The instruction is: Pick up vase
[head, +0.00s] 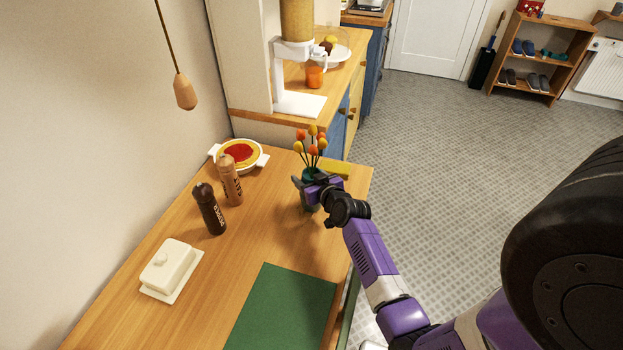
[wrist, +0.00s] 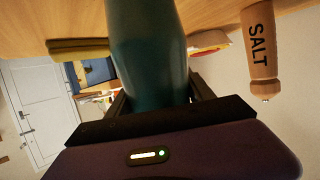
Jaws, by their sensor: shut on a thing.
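The vase (head: 310,176) is dark teal and holds several orange and yellow round flowers on stems. It is near the far right part of the wooden counter in the head view. My gripper (head: 308,188) is shut around the vase body. In the wrist view the teal vase (wrist: 148,50) fills the middle, between the dark fingers of my gripper (wrist: 150,105). The vase's lower part is partly hidden by my gripper in the head view. I cannot tell whether its base touches the counter.
A brown salt mill (head: 229,180), a dark mill (head: 209,208), a white butter dish (head: 171,268) and a pie dish (head: 240,155) stand left of the vase. A yellow item (head: 333,169) lies close behind it. A green mat (head: 283,308) lies in front.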

